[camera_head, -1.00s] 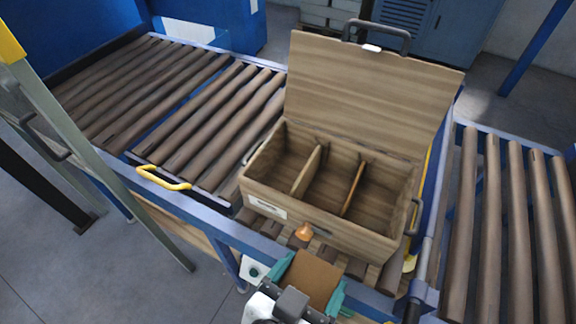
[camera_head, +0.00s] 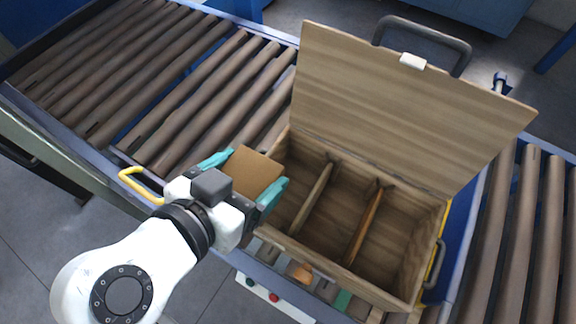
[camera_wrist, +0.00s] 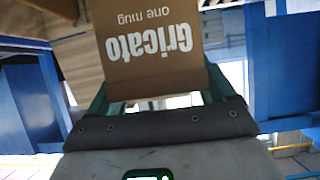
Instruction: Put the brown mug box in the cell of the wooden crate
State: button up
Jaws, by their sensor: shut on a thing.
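The brown mug box (camera_head: 251,172) is held between the teal fingers of my gripper (camera_head: 243,178). The middle and right cells look empty; the box and gripper partly hide the left cell.
Roller conveyors run at left (camera_head: 130,75) and right (camera_head: 540,220) of the crate. A yellow handle (camera_head: 138,186) is on the left conveyor's frame. The raised lid and its dark handle (camera_head: 425,40) stand behind the cells. A small orange object (camera_head: 299,271) is in front of the crate.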

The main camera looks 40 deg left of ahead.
jog(key=w+f+p, duration=0.1)
jog(key=w+f, duration=0.7)
jog(key=f, duration=0.2)
jog(key=shift+w+a+f+p, duration=0.25)
jog(key=shift+a+p, duration=0.05)
jog(key=shift+p, duration=0.05)
jog(key=shift+f, duration=0.1)
jog(key=shift+f+b, duration=0.35)
jog(key=shift+b, duration=0.15)
jog(key=shift+f, duration=0.2)
jog(key=o, duration=1.1)
